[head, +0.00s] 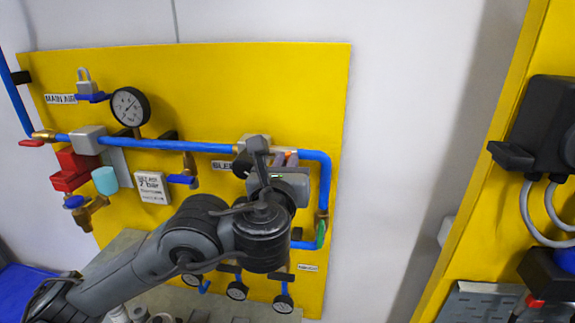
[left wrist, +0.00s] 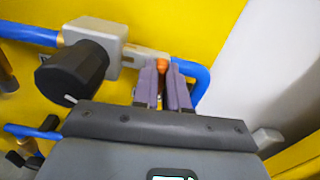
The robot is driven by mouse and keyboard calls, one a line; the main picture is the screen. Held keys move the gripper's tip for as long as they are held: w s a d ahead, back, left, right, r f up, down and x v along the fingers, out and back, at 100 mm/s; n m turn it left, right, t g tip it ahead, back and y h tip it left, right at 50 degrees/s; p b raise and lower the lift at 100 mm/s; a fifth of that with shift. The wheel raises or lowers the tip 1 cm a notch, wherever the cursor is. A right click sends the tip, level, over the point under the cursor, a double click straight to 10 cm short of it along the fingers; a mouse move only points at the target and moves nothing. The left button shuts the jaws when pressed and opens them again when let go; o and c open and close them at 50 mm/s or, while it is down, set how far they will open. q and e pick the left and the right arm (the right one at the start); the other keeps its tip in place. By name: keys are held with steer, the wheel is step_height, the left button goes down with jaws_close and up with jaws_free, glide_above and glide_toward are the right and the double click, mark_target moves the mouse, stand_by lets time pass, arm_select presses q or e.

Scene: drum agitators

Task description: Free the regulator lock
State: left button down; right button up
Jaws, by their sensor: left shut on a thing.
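The regulator is a grey block (left wrist: 92,42) with a black knob (left wrist: 72,72) in the left wrist view. In the head view its grey top (head: 250,143) shows behind my left arm, and the rest is mostly hidden. A pale bar (left wrist: 145,53) sticks out from the block's right side. A small orange piece (left wrist: 162,66), apparently the lock, sits at this bar. My left gripper (left wrist: 163,74) is shut on the orange piece, one finger on each side. In the head view the left gripper (head: 285,158) is at the pipe beside the regulator. My right gripper is not in view.
A blue pipe (head: 180,144) crosses the yellow panel (head: 235,90) and bends down on the right. White wall lies right of the panel.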

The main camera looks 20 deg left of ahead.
arm_select(q)
steer(key=shift+a+f+n+b, duration=0.1)
steer(key=shift+n+b, duration=2.2)
steer(key=shift+n, duration=2)
steer(key=shift+a+f+n+b, duration=0.1)
steer(key=shift+n+b, duration=2.15)
steer(key=shift+n, duration=2.05)
steer(key=c, duration=1.2)
jaws_free()
steer(key=shift+o, duration=0.2)
steer(key=shift+s, duration=0.1)
steer(key=s+d, duration=0.2)
steer(key=s, duration=0.8)
steer(key=shift+s, duration=0.3)
